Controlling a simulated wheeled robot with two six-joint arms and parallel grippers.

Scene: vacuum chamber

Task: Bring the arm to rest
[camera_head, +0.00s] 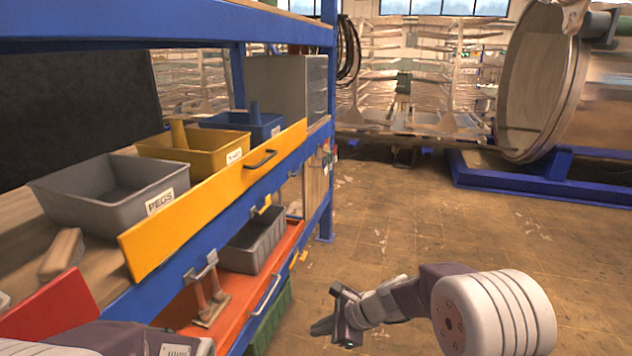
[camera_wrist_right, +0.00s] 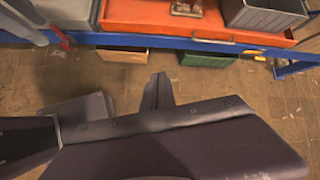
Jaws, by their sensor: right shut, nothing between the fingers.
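My right gripper (camera_head: 322,326) is at the bottom middle of the head view, in free air over the floor, to the right of the blue shelf unit. Its fingers are together with nothing between them. In the right wrist view the closed fingers (camera_wrist_right: 158,92) point toward the lower shelf and stay apart from it. My right arm comes in from the lower right. Part of my left arm shows at the bottom left of the head view, but its gripper is not seen there.
The blue shelf unit (camera_head: 330,150) fills the left. An open yellow drawer (camera_head: 215,200) stands by a grey PEGS bin (camera_head: 105,195), yellow bin (camera_head: 205,150) and blue bin (camera_head: 245,124). An orange drawer (camera_head: 235,325) is below. Floor (camera_head: 420,220) at right is clear before the round chamber door (camera_head: 540,80).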

